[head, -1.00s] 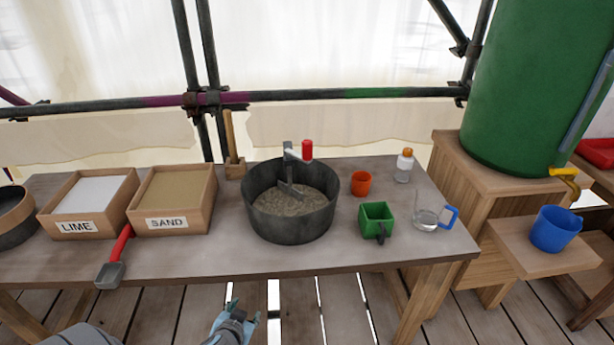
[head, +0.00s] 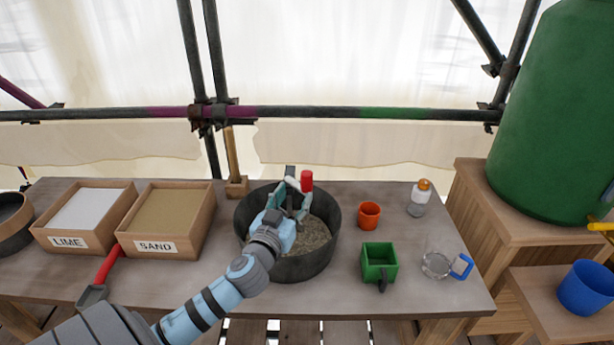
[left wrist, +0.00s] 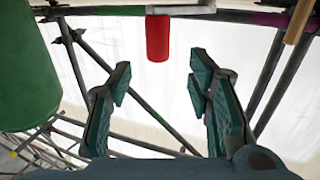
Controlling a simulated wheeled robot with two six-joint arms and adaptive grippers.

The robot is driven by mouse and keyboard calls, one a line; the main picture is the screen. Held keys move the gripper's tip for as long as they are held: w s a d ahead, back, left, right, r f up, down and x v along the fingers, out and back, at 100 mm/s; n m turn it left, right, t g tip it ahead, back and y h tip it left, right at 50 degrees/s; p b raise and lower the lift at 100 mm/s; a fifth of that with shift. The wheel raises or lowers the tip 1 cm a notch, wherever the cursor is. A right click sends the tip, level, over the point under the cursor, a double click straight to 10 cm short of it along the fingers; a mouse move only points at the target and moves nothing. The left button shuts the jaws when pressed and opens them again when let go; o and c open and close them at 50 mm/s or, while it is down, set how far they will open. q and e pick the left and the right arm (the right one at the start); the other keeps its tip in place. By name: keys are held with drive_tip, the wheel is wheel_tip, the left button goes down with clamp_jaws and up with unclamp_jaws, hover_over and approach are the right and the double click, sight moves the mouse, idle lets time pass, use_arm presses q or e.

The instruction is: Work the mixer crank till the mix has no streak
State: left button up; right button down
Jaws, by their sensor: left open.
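The mixer tub (head: 313,268) is a dark round pan on the table, with a grey-brown mix (head: 315,236) inside. The part of the mix that shows looks fairly even; my gripper hides the rest, and I cannot tell whether it has streaks. The crank's red handle (head: 306,181) stands upright above the tub and also shows in the left wrist view (left wrist: 157,38). My left gripper (head: 291,192) is over the tub, open and empty. In the left wrist view the handle lies just past the fingertips (left wrist: 160,66), lined up with the gap. My right gripper is out of view.
Boxes of lime (head: 87,213) and sand (head: 167,213) and a red-handled scoop (head: 106,270) are left of the tub. An orange cup (head: 369,214), green box scoop (head: 379,259), bottle (head: 419,199) and clear jug (head: 437,262) stand close on its right.

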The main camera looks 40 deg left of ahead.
sight(305, 183)
use_arm(q)
drive_tip(key=x, duration=0.5)
drive_tip(key=shift+w+f, duration=0.1)
drive_tip(key=shift+w, duration=0.15)
drive_tip(key=w, duration=0.3)
drive_tip(key=shift+w+a+f, duration=0.2)
drive_tip(key=shift+a+f, duration=0.15)
drive_tip(key=shift+a, duration=0.05)
drive_tip(key=shift+w+a, duration=0.1)
drive_tip(key=shift+w, duration=0.1)
drive_tip(key=shift+s+r, duration=0.2)
drive_tip(key=shift+s, duration=0.05)
drive_tip(key=shift+w+f, duration=0.1)
drive_tip(key=shift+w, duration=0.05)
clamp_jaws()
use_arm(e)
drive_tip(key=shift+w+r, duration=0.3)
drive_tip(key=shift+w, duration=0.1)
